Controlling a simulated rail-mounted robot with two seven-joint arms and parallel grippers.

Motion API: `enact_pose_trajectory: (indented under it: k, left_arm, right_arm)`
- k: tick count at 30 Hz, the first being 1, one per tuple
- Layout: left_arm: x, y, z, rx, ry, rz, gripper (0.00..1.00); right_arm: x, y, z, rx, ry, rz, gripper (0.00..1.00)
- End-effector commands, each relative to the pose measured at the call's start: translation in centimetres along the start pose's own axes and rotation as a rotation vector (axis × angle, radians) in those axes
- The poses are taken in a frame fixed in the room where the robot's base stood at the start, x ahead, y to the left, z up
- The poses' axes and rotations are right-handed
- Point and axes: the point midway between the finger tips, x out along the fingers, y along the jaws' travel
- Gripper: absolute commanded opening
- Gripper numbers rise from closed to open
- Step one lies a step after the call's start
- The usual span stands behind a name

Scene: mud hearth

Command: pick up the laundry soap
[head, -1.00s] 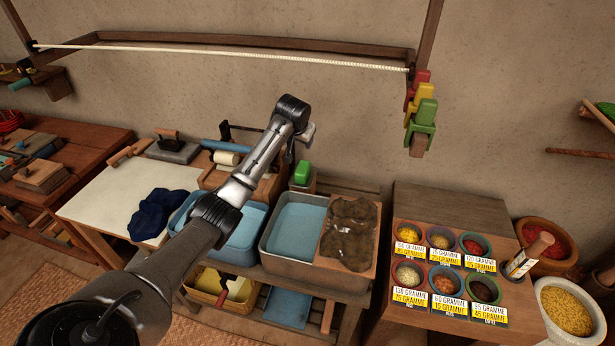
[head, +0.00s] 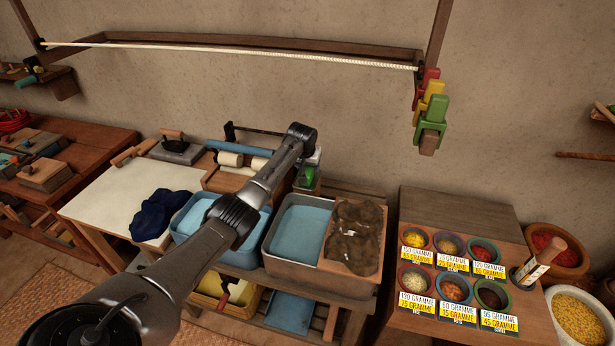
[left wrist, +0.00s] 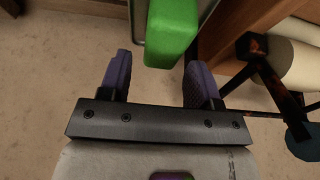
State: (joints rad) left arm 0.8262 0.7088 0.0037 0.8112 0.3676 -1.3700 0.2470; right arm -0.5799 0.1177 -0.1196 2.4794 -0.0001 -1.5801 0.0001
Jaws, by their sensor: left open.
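The laundry soap (head: 308,174) is a green block in a small holder behind the wash basins in the head view. In the left wrist view the green soap (left wrist: 172,30) is large, at top centre. My left gripper (left wrist: 160,60) is open, its two purple-grey fingers apart. The soap's near end lies between the fingertip lines, closer to the right finger, with most of it beyond the tips. I cannot tell whether a finger touches it. In the head view my left gripper (head: 311,156) is at the soap and partly hides it. My right gripper is not in view.
Two basins of blue water (head: 300,230) stand in front of the soap. A roller wringer (head: 232,160) is close on its left. A wooden rail with a cord (head: 230,50) runs above.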

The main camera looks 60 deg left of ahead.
Motion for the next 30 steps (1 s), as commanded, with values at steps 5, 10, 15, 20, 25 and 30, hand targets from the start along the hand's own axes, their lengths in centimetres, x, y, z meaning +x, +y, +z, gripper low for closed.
enact_pose_trajectory:
  k: [5,10,15,20,25,30]
  left_arm:
    - [1.7,-0.1,0.3,-0.001,-0.003,-0.001,0.57]
    - [3.9,-0.3,0.4,-0.001,-0.002,0.0,0.57]
    - [5.0,-0.3,0.3,-0.001,-0.001,-0.001,0.57]
    - [5.3,-0.4,0.3,0.001,-0.001,-0.002,0.57]
    - [5.2,-0.3,0.3,0.001,-0.001,-0.002,0.57]
    - [5.2,-0.3,0.3,0.001,-0.001,-0.001,0.45]
  right_arm:
    - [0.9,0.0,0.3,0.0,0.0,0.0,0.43]
    - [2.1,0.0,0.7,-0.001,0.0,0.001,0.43]
    - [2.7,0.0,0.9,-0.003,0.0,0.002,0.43]
    - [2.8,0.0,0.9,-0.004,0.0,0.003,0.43]
    - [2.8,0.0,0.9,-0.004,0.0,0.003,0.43]
    - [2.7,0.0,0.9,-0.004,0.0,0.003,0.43]
